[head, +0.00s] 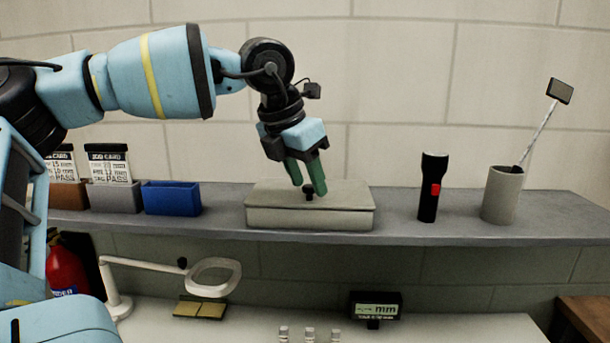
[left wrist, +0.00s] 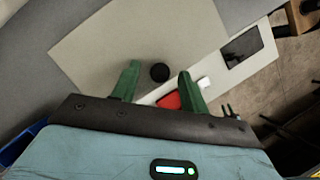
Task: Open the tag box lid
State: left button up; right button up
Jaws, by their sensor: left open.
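The tag box (head: 310,215) is a flat grey-beige box on the shelf, with its lid (head: 350,193) lying closed on top. A small black knob (head: 308,190) stands on the lid. My left gripper (head: 306,189) is open over the lid, with its green fingers pointing down at the knob. In the left wrist view, the black knob (left wrist: 160,72) lies between and just beyond the two fingertips (left wrist: 158,72), with a gap on each side. I cannot tell whether the fingers are low enough to flank it. My right gripper is not in view.
On the shelf (head: 400,236), a blue bin (head: 171,198) and card holders stand left of the box. A black flashlight (head: 432,187) and a grey cup (head: 502,195) with an inspection mirror stand right. A magnifier lamp (head: 214,277) and a display (head: 375,307) are below.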

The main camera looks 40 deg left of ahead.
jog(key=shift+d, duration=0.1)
pick_arm(q)
grip_shut()
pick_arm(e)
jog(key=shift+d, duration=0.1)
pick_arm(q)
jog(key=shift+a+r, duration=0.1)
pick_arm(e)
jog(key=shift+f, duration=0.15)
